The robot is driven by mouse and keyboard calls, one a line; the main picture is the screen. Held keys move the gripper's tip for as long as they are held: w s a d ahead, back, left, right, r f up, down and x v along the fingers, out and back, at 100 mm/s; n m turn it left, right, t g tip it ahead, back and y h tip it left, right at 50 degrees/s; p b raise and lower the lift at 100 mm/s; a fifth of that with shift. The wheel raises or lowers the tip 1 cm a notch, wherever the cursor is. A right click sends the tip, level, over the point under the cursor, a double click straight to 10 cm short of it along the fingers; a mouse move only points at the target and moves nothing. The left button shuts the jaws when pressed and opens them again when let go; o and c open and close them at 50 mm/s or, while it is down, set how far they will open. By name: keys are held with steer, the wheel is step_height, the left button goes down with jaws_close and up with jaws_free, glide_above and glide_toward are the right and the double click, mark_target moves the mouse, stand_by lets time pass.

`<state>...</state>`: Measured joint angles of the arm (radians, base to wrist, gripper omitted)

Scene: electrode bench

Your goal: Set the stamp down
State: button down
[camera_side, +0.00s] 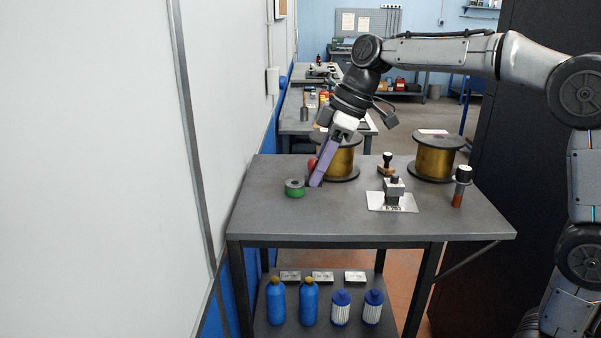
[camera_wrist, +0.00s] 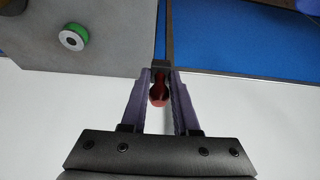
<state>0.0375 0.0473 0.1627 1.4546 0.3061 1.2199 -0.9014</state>
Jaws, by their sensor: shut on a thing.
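My gripper (camera_side: 316,182) reaches down over the left part of the table, its purple fingers tilted. It is shut on the stamp, whose red knob (camera_side: 312,164) shows beside the fingers. In the wrist view the stamp's red handle (camera_wrist: 158,92) lies between the two fingers (camera_wrist: 158,80), with a dark block at its far end. The fingers hide much of the stamp. I cannot tell whether its base touches the tabletop.
A green tape roll (camera_side: 294,188) lies just left of my gripper. Brass-coloured spools (camera_side: 340,160) (camera_side: 434,160) stand behind. The table front (camera_side: 300,222) is clear.

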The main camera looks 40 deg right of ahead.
steer(key=s+d, duration=0.8)
steer(key=s, duration=0.1)
glide_above(326, 211)
steer(key=s, duration=0.2)
steer(key=f, duration=0.5)
steer(key=d+f, duration=0.1)
steer(key=f, duration=0.2)
steer(key=shift+w+f, duration=0.5)
steer(key=shift+f, duration=0.8)
steer(key=shift+w+f, duration=0.1)
steer(key=shift+f, duration=0.85)
steer(key=c, duration=0.7)
jaws_free()
steer(key=shift+f, duration=0.1)
steer(key=shift+o, duration=0.2)
